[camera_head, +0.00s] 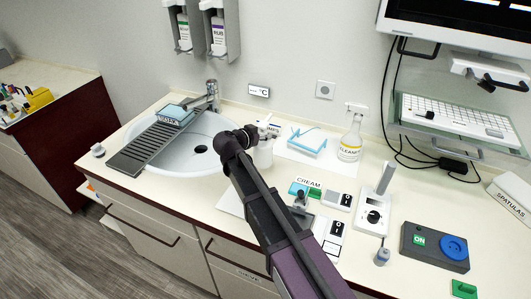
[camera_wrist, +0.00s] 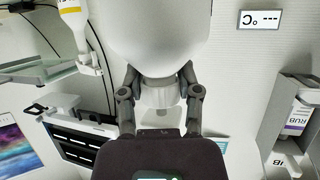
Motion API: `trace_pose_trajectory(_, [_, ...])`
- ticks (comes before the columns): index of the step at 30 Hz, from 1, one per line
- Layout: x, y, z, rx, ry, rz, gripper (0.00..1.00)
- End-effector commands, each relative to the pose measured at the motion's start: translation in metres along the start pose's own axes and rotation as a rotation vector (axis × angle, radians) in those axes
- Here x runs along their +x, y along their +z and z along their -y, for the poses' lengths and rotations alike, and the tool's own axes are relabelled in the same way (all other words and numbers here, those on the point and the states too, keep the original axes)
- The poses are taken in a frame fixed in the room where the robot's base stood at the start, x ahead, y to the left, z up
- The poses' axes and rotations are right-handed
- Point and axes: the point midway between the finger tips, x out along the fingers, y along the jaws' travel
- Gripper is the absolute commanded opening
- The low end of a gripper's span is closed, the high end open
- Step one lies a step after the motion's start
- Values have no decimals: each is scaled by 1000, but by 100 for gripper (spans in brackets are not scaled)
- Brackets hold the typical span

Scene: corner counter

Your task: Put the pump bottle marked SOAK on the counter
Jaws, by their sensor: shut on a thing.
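A white pump bottle (camera_head: 264,154) shows just right of the sink in the head view, partly behind my arm. In the wrist view its round white body (camera_wrist: 160,28) fills the top middle. My gripper (camera_head: 246,137) is shut on the bottle's neck; the wrist view shows a finger (camera_wrist: 159,84) on each side of the white collar. No marking on the bottle is readable, so I cannot confirm SOAK. The cream counter (camera_head: 205,203) lies below; I cannot tell whether the bottle touches it.
The sink (camera_head: 203,157) with a dark draining rack (camera_head: 140,151) is left. A CLEANER spray bottle (camera_head: 350,142) and a blue-white tray (camera_head: 308,142) stand right of the bottle. Dispensers (camera_head: 218,35) hang above.

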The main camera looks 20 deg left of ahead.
Motion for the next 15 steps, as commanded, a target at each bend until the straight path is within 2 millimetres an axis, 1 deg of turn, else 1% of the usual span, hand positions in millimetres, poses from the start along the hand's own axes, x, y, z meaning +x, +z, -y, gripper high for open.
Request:
trace_pose_trajectory(1, [3,7,0,-1,0,-2,0])
trace_pose_trajectory(5, [5,13,0,-1,0,-2,0])
trace_pose_trajectory(15, [6,14,0,-1,-1,-2,0])
